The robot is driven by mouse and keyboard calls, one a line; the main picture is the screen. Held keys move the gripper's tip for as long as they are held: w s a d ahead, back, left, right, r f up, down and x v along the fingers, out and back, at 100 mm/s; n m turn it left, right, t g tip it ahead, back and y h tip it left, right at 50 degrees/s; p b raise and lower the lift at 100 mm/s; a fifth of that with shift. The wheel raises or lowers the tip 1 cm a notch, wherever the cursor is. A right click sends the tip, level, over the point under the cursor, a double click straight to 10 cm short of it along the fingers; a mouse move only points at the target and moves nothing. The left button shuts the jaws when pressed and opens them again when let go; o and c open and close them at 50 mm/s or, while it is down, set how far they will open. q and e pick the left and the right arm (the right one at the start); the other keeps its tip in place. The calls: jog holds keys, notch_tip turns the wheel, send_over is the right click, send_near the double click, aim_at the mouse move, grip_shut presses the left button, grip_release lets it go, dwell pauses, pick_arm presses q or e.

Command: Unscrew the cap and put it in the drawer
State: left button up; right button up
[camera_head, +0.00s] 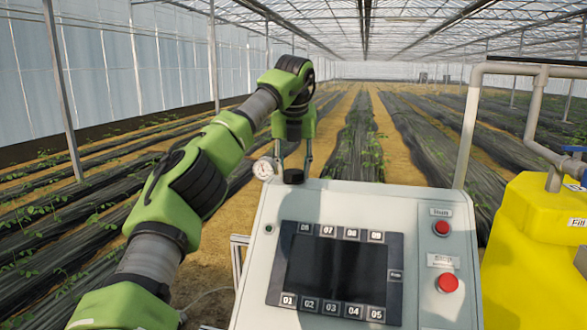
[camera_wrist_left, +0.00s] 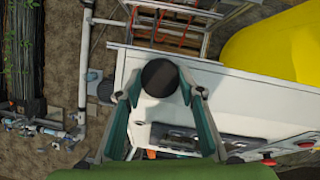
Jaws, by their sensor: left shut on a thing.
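A round black cap (camera_wrist_left: 160,77) sits between the fingertips of my left gripper (camera_wrist_left: 160,92) in the left wrist view. In the head view the cap (camera_head: 293,176) is at the top back edge of the pale control cabinet (camera_head: 400,222). My left gripper (camera_head: 294,158) points down there and is shut on the cap from both sides. I cannot tell whether the cap is still seated on something beneath it, as its underside is hidden. I cannot make out a drawer in either view. My right gripper is not in view.
A round gauge (camera_head: 264,168) stands just left of the cap. The cabinet face carries a dark screen (camera_head: 335,270) and two red buttons (camera_head: 447,283). A yellow tank (camera_head: 530,240) and grey pipes (camera_head: 468,135) stand on the right. Crop rows lie behind.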

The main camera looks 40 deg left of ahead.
pick_arm(q)
jog(key=shift+n+g+y, duration=0.4)
jog(key=shift+n+y, duration=0.1)
jog(key=shift+n, duration=1.1)
jog(key=shift+r, duration=0.1)
jog(key=shift+w+d+n+g, duration=0.15)
jog(key=shift+n+g, duration=0.35)
jog(key=shift+n, duration=0.7)
jog(key=o, duration=1.5)
jog(key=shift+c, duration=0.2)
